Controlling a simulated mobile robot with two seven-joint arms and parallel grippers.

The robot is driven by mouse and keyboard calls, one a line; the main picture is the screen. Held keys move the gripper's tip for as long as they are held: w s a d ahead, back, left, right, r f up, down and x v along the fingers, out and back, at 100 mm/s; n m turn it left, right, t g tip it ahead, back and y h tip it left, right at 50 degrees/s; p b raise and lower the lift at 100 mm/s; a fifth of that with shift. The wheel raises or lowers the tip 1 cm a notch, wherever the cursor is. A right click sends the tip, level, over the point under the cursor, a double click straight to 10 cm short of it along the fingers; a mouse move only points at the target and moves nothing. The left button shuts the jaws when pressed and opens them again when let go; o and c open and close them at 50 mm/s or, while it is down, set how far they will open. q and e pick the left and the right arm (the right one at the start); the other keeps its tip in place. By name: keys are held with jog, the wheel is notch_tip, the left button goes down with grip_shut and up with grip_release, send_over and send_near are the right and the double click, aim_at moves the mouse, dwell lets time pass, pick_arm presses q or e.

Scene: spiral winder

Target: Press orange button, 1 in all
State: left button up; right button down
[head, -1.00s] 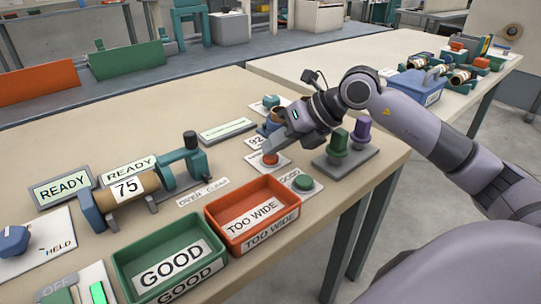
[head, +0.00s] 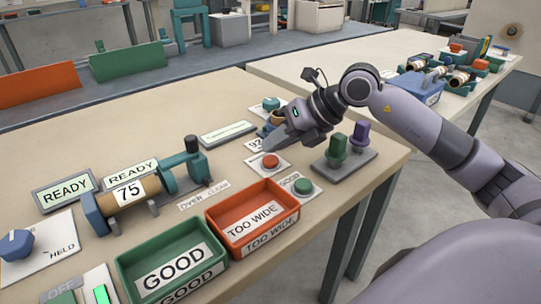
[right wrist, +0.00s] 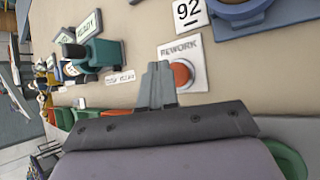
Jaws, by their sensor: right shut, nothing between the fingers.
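The orange button (head: 270,161) is a round cap on a white plate, behind the TOO WIDE tray. It also shows in the right wrist view (right wrist: 182,75), on a plate labelled REWORK, partly covered by my fingers. My right gripper (head: 270,147) is shut and empty. Its fingertips are just behind and above the button in the head view, with the cap's top in plain sight. In the right wrist view the closed fingers (right wrist: 157,72) overlap the cap's left edge. I cannot tell for sure whether they touch it. My left gripper is not in view.
A green button (head: 303,186) on a GOOD plate is close by. Green and purple knobs on a grey base (head: 345,162) stand to the right. The orange TOO WIDE tray (head: 253,214) and green GOOD tray (head: 171,256) are in front. A winder with a 75 tag (head: 130,192) is left.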

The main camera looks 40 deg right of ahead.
aim_at(275, 159)
notch_tip(275, 159, up, 5)
jog(key=p, duration=0.4)
dwell(0.9)
